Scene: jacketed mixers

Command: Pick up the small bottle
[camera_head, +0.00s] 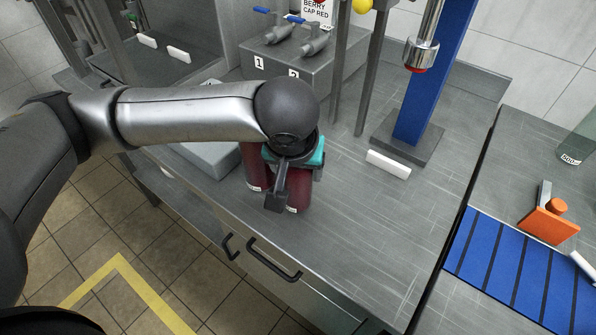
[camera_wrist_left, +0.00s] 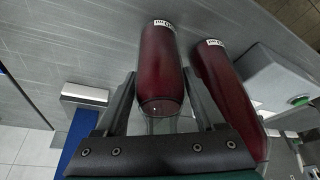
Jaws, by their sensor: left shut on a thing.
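Two dark red bottles with white labels are close together on the grey counter. My left gripper (camera_head: 290,190) is over them, pointing down, and is shut on one bottle (camera_head: 299,197). In the left wrist view that bottle (camera_wrist_left: 162,65) is between the two fingers, its clear neck end towards the gripper. The other bottle (camera_head: 256,172) is just to the left in the head view; in the left wrist view this bottle (camera_wrist_left: 226,88) is outside the fingers and looks longer. My wrist hides the bottles' tops in the head view. I cannot tell whether the held bottle touches the counter. My right gripper is not in view.
A grey box (camera_head: 212,158) stands left of the bottles. A numbered valve block (camera_head: 290,75) is behind, and a blue post on a grey base (camera_head: 408,140) is to the right with a white block (camera_head: 388,164) before it. The front right counter (camera_head: 370,235) is clear.

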